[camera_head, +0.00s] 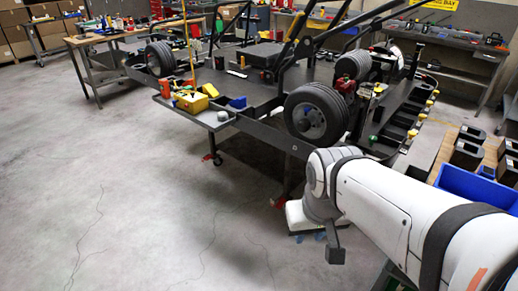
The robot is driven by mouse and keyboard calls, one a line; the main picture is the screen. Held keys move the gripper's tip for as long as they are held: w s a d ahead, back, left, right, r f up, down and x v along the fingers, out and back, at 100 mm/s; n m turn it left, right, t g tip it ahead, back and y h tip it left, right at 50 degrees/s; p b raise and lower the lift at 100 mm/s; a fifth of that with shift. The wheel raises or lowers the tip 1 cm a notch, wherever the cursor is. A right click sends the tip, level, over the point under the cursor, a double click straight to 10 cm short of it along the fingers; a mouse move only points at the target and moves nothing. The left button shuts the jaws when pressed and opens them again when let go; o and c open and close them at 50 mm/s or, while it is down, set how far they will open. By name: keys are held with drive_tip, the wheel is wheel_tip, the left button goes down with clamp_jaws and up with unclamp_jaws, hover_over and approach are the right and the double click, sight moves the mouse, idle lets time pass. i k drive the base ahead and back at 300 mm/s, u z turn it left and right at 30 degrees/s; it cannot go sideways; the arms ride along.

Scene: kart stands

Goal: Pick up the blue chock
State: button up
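A small blue block (238,102), which looks like the blue chock, lies on the grey side shelf (216,119) of the kart stand, at its right end. A yellow block (190,102) lies to its left on the same shelf. My white arm reaches in from the lower right. A dark part at its end, which seems to belong to my gripper (335,255), hangs below and to the right of the shelf, well apart from the blue block. The fingers cannot be made out, and I see nothing held.
The kart frame (264,131) with large black wheels (317,115) stands behind the shelf. A blue bin (470,187) and dark boxes stand on a wooden surface at the right. A workbench (95,75) is at the back left. The grey floor at the left is clear.

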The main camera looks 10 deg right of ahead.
sight(241, 103)
drive_tip(key=u, duration=0.1)
drive_tip(key=i, duration=2.25)
drive_tip(key=u, duration=0.1)
